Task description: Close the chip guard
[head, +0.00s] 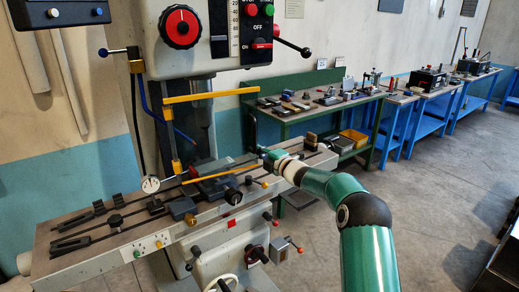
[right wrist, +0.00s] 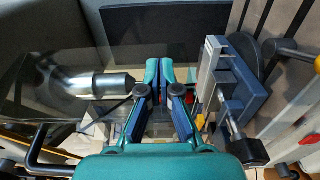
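The chip guard (head: 212,95) is a clear panel with yellow top and bottom bars in the head view. It hangs from an upright post at its left, in front of the spindle (head: 198,120). My right gripper (head: 268,155) is just right of the guard's lower free end, above the machine table. In the right wrist view its two fingers (right wrist: 159,72) are together at the tips, with nothing clearly seen between them. A clear pane and the shiny spindle (right wrist: 100,84) show left of the fingers. I cannot tell whether the gripper touches the guard. My left gripper is in neither view.
The vise (head: 218,178) stands on the milling table (head: 85,235) below the guard, with clamps and a dial gauge (head: 150,184) to its left. A green workbench (head: 292,113) with tools stands behind. Floor at the right is open.

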